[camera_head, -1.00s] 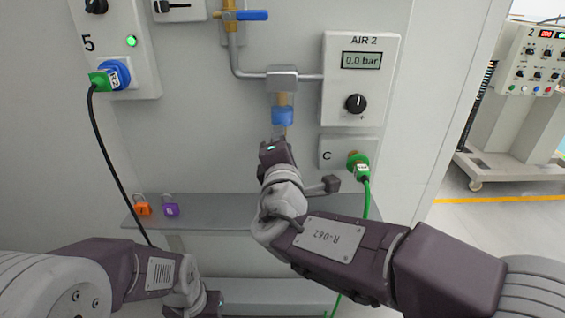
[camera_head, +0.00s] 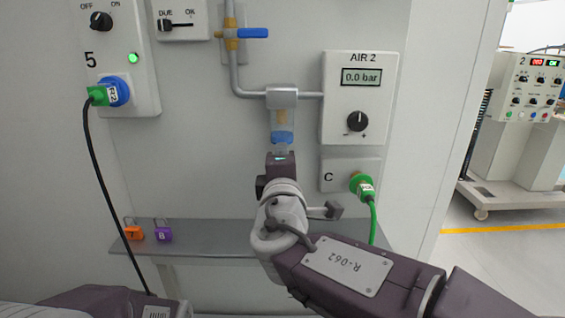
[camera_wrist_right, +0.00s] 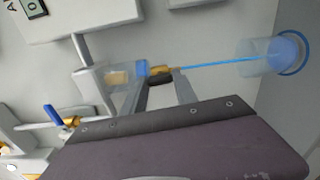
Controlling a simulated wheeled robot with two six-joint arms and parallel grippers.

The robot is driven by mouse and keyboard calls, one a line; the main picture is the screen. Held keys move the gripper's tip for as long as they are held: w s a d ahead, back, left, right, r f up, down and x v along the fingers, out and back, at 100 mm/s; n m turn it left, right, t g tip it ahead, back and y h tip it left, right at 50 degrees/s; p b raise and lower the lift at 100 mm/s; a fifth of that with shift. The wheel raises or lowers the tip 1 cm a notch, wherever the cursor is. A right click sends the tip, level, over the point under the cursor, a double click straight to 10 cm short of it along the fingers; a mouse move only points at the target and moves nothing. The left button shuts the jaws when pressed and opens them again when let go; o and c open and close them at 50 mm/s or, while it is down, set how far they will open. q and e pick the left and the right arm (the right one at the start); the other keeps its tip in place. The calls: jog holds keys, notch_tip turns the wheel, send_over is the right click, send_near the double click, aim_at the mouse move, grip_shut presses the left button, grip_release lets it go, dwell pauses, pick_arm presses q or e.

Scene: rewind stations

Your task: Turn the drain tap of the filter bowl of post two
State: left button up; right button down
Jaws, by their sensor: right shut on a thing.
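The clear filter bowl (camera_head: 283,120) hangs under a grey head below the pipe, left of the AIR 2 panel, with blue liquid at its bottom. It also shows in the right wrist view (camera_wrist_right: 120,77). There, the brass drain tap (camera_wrist_right: 158,70) sits at the bowl's end, between the fingertips of my right gripper (camera_wrist_right: 162,79), which is shut on it. A thin blue line (camera_wrist_right: 215,63) runs from the tap to a clear cup (camera_wrist_right: 262,56) with blue in it. In the head view my right gripper (camera_head: 280,157) hides the tap. My left gripper is out of view.
The AIR 2 panel (camera_head: 358,78) reads 0.0 bar. A blue-handled valve (camera_head: 253,33) sits above. Socket C (camera_head: 345,176) with a green plug is at the right. The shelf (camera_head: 195,236) below carries orange (camera_head: 134,233) and purple (camera_head: 163,234) padlocks.

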jog(key=c, duration=1)
grip_release()
jog(key=shift+o, duration=0.2)
jog(key=s+p, duration=0.2)
jog(key=s, duration=0.7)
